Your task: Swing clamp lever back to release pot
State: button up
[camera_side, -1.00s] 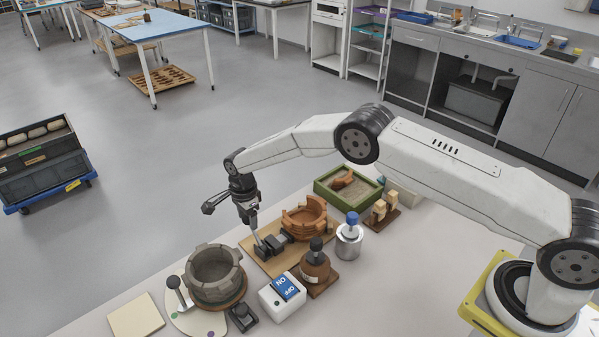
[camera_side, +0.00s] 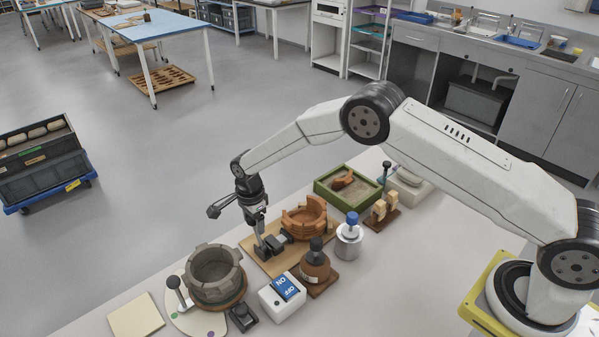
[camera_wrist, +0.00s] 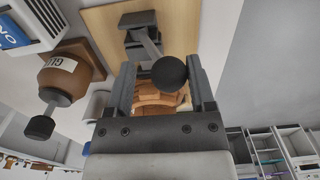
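The terracotta pot (camera_side: 305,221), with a gap in its wall, stands on a wooden board. A dark clamp (camera_side: 273,243) sits beside it, on the same board. In the wrist view the clamp's base (camera_wrist: 139,22) is at the top, and its lever ends in a black ball knob (camera_wrist: 169,74). My gripper (camera_side: 258,226) is above the clamp in the side view. In the wrist view my gripper (camera_wrist: 161,66) has its fingers apart, with the knob between them, nearer the right finger. I cannot tell whether that finger touches it. The knob and gripper hide most of the pot (camera_wrist: 155,102).
A glue pot (camera_side: 315,268) and a white box with a blue display (camera_side: 287,287) stand in front of the board. A metal canister (camera_side: 349,240) is to the right, a green sand tray (camera_side: 346,192) behind. A grey pot (camera_side: 215,274) stands left.

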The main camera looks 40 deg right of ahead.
jog(key=shift+s+r, duration=0.15)
jog(key=shift+s, duration=0.6)
jog(key=shift+s+f, duration=0.4)
jog(key=shift+s, duration=0.9)
jog(key=shift+s+f, duration=0.4)
jog(key=shift+s, duration=0.85)
jog(key=shift+s+f, duration=0.4)
jog(key=shift+s, duration=0.9)
jog(key=shift+w+r, duration=0.1)
jog(key=shift+r, duration=2.55)
jog(key=shift+r, duration=0.1)
